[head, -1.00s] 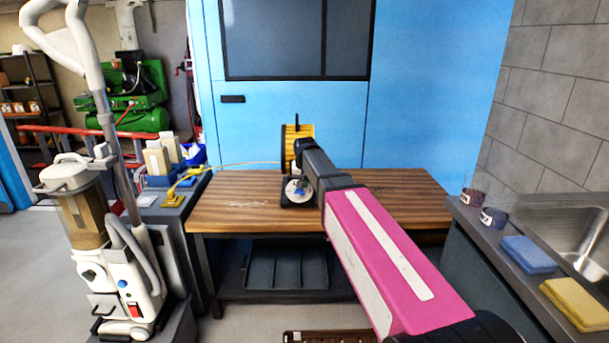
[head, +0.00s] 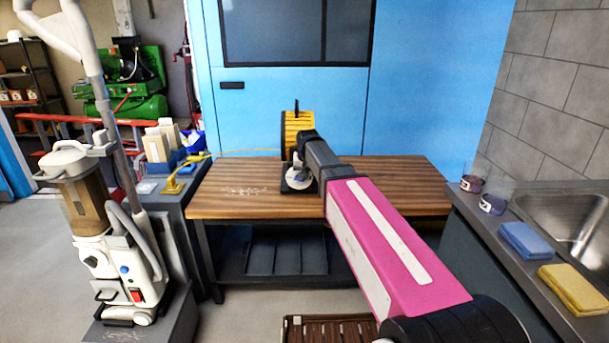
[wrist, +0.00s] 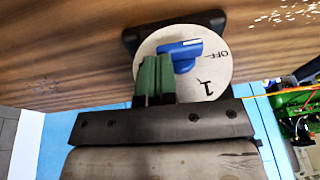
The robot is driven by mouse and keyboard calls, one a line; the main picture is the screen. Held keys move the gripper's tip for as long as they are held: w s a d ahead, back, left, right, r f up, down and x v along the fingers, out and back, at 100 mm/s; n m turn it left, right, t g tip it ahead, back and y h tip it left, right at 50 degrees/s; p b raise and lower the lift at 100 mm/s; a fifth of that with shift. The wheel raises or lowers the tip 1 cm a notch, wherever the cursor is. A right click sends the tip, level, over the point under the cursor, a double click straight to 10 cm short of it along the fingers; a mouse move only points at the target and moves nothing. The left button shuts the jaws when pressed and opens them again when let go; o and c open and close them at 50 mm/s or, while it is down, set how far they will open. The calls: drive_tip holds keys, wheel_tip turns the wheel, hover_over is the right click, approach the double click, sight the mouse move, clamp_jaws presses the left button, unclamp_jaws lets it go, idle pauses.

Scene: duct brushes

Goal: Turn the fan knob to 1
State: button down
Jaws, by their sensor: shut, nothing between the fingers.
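The fan knob is a blue handle (wrist: 184,50) on a round white dial (wrist: 222,75) with a dark base. The dial is marked OFF and 1. The handle's broad end lies toward the OFF mark and away from the 1. My gripper (wrist: 157,76) has green fingers, closed together with nothing between them. They overlap the dial's lower left part in the wrist view, right beside the handle's left end; I cannot tell whether they touch it. In the head view the dial (head: 299,180) sits on the wooden table, partly behind my arm. The yellow fan (head: 299,126) stands behind it.
The wooden table (head: 235,200) has free top on both sides of the dial. A yellow cable (head: 245,152) runs left from the fan. A vacuum cleaner (head: 110,250) stands at left. A sink counter with blue (head: 527,240) and yellow sponges (head: 574,289) is at right.

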drive_tip(key=shift+d+f+y, duration=0.1)
drive_tip(key=shift+d+y, duration=0.05)
drive_tip(key=shift+y, duration=0.25)
drive_tip(key=f+y, duration=0.1)
drive_tip(key=y, duration=0.2)
drive_tip(key=d+f+m+y, duration=0.1)
drive_tip(key=y, duration=0.2)
drive_tip(key=f+y, duration=0.1)
drive_tip(key=y, duration=0.1)
drive_tip(key=shift+d+m+y, duration=0.2)
drive_tip(key=shift+m+y, duration=0.1)
drive_tip(key=shift+y, duration=0.1)
drive_tip(key=shift+f, duration=0.1)
idle(0.4)
idle(0.5)
drive_tip(key=shift+r, duration=0.85)
